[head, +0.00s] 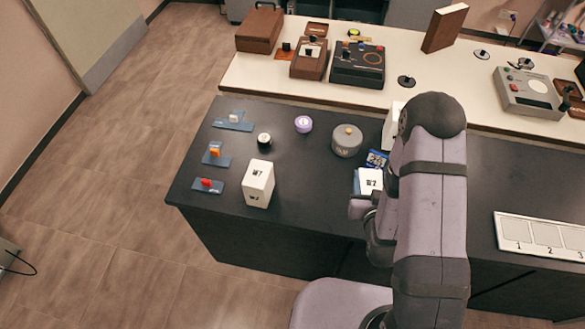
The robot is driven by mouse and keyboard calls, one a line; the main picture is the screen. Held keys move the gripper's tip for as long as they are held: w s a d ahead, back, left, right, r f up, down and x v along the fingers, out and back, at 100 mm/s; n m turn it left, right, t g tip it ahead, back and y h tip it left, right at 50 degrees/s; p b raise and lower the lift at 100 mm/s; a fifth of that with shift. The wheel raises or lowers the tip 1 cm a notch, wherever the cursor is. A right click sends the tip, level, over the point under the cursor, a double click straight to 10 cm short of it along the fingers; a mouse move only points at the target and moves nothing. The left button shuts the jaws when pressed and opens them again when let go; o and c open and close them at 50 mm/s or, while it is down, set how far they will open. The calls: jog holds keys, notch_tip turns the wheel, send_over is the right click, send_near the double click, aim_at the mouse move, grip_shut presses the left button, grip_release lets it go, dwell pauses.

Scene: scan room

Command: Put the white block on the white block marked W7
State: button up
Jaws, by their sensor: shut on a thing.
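The white block marked W7 (258,185) stands upright near the left front of the dark table, with dark marks on its top and front. Another white block (369,180) with a dark mark shows just beyond my gripper (364,204), right of the middle. My gripper is shut on this second block. The fingers and the block's lower part are mostly hidden, so its height above the table is unclear. A further white box-like thing (391,128) is partly hidden behind my arm.
Small coloured pieces on blue bases line the left edge. A numbered white tray (540,238) lies at right. The table between both blocks is clear.

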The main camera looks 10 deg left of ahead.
jog(key=s+a+r+n+g+y+b, duration=0.1)
jog(key=a+r+n+y, duration=0.2)
jog(key=a+r, duration=0.6)
jog(key=a+r+n+g+y+b, duration=0.15)
jog(key=a+r, duration=0.35)
jog(key=a, duration=0.8)
jog(key=s+a+r+n+g+y+b, duration=0.1)
jog(key=a+r+n+y, duration=0.25)
jog(key=a+r, duration=0.55)
send_over(255, 170)
notch_tip(255, 170, down, 11)
jog(key=shift+f+p, duration=1.2)
jog(key=shift+f, duration=3.6)
jog(key=shift+f, duration=0.2)
jog(key=o, duration=1.2)
jog(key=shift+r, duration=0.25)
